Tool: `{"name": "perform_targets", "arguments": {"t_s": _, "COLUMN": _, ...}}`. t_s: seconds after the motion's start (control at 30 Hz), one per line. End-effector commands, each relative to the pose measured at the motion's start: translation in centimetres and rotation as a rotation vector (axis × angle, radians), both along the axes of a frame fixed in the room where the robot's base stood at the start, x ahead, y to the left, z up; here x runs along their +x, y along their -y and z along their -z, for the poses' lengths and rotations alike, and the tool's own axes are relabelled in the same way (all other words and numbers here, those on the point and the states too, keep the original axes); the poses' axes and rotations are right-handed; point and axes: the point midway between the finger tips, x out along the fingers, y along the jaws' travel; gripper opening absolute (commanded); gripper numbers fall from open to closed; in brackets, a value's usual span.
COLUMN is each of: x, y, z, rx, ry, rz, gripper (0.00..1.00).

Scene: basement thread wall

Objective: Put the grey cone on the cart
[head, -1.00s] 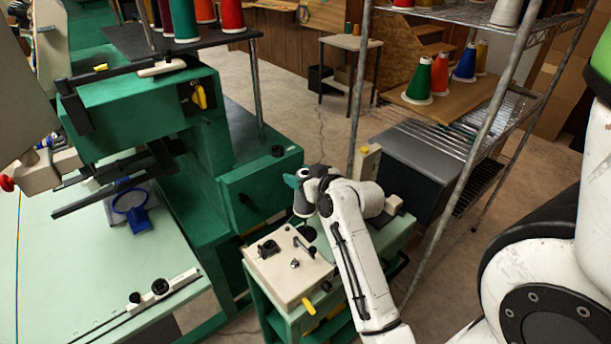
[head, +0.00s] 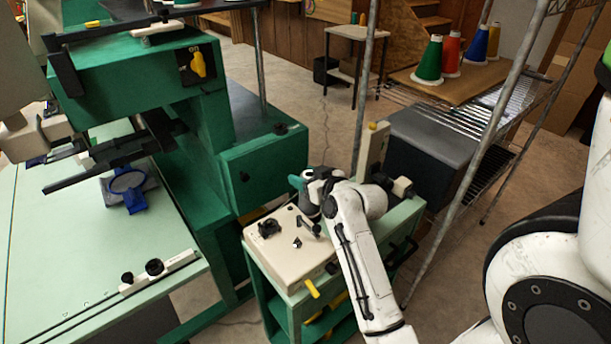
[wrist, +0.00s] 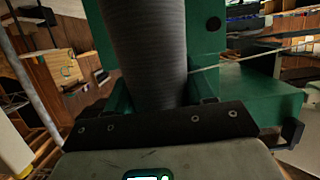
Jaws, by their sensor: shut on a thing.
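The grey cone (wrist: 148,50) stands large and ribbed between the green fingers of my gripper in the wrist view; its ends are cut off there. In the head view my gripper (head: 308,184) is shut on the grey cone (head: 311,207), which is upright and partly hidden by my wrist. The green cart (head: 405,214) is under my gripper. The cone is at the cart's left part, behind the cream control box; I cannot tell whether its base touches the cart top.
The cream box (head: 288,245) with knobs takes the cart's near left. A cream post (head: 371,153) with a yellow knob rises at its back. The green machine (head: 262,168) is close on the left. A wire rack (head: 484,135) with coloured cones stands at right.

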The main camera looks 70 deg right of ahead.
Motion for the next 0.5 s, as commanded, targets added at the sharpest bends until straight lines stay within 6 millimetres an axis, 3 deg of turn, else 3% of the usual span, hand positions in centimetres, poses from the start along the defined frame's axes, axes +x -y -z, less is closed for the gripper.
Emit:
{"name": "perform_targets", "arguments": {"t_s": 0.13, "x": 0.04, "y": 0.0, "z": 1.1, "rx": 0.0, "ry": 0.001, "rz": -0.001, "gripper": 0.0}}
{"name": "perform_targets", "arguments": {"t_s": 0.5, "x": 0.03, "y": 0.01, "z": 1.24, "rx": 0.0, "ry": 0.0, "rz": -0.001, "gripper": 0.0}}
